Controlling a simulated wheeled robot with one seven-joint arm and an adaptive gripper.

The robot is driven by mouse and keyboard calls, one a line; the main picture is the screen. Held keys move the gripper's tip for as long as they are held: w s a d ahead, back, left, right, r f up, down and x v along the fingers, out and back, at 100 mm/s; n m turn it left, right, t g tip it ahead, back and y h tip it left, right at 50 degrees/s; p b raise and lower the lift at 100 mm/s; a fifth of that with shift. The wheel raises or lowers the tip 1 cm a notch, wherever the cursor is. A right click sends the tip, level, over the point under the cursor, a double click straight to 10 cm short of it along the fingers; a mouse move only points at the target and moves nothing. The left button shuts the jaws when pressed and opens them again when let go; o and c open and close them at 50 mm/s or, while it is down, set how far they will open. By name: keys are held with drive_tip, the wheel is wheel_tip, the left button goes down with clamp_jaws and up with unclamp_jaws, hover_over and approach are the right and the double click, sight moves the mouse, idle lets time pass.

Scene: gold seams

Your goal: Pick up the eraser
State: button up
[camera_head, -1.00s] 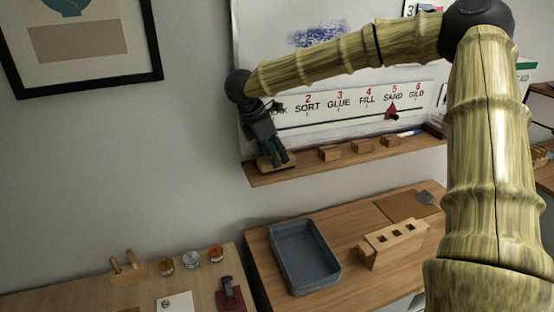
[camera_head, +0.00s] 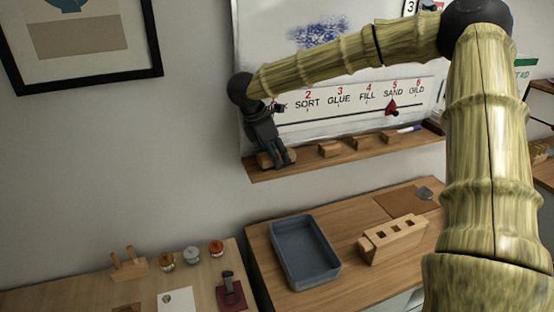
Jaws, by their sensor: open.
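My gripper (camera_head: 281,162) points down at the left end of the wooden ledge (camera_head: 310,164) under the whiteboard. Its jaws are open, seen small and from the side. A light wooden block (camera_head: 264,160) sits on the ledge right at the fingers and is partly hidden by them. I cannot tell whether the fingers straddle it or are in front of it. It may be the eraser. A dark block (camera_head: 433,126) at the ledge's right end could also be an eraser; the view is too small to tell.
Several wooden blocks (camera_head: 330,149) and a blue-and-white marker (camera_head: 409,130) lie along the ledge. The whiteboard (camera_head: 275,50) with its step chart stands close behind. Below, a bench holds a grey tray (camera_head: 334,270) and a holed wooden block (camera_head: 398,246). The left table holds small jars (camera_head: 192,256).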

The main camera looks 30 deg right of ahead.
sight(277, 153)
drive_tip(key=c, duration=0.7)
drive_tip(key=shift+w+r+b, duration=0.1)
drive_tip(key=shift+r+b, duration=0.2)
drive_tip(key=shift+r, duration=0.35)
drive_tip(key=shift+s+r+b, duration=0.25)
drive_tip(key=shift+r+b, duration=0.5)
drive_tip(key=shift+r, duration=0.5)
drive_tip(key=s+a+b, duration=0.2)
drive_tip(key=s, duration=0.5)
drive_tip(key=s+a+r+b, duration=0.1)
drive_tip(key=s+b, duration=0.2)
drive_tip(key=s, duration=0.5)
drive_tip(key=shift+a+r, duration=0.3)
drive_tip(key=shift+a, duration=0.05)
drive_tip(key=shift+s, duration=0.1)
